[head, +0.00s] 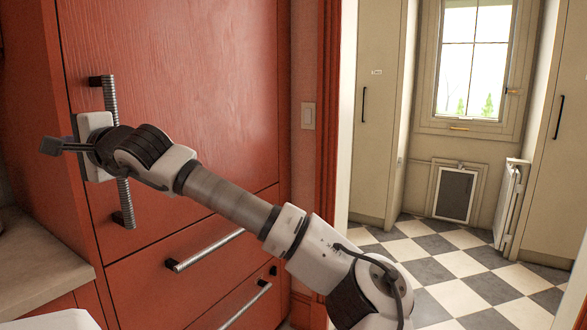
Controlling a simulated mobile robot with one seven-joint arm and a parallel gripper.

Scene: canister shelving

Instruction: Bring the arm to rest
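My arm reaches from the lower right up to the red cabinet on the left. My gripper (95,148) is at its end, in front of the tall red door (190,90). The white hand overlaps the middle of the door's vertical ribbed handle (111,95) in the picture. The handle shows above and below the hand. A dark piece sticks out to the left of the hand. I cannot make out the fingertips, or whether they touch or grip the handle.
Below the door are red drawers with horizontal handles (205,250). A pale countertop (40,265) lies at lower left. On the right a doorway opens to a checkered floor (460,265), cream cupboards (375,120), a window and a radiator (510,205). The floor there is clear.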

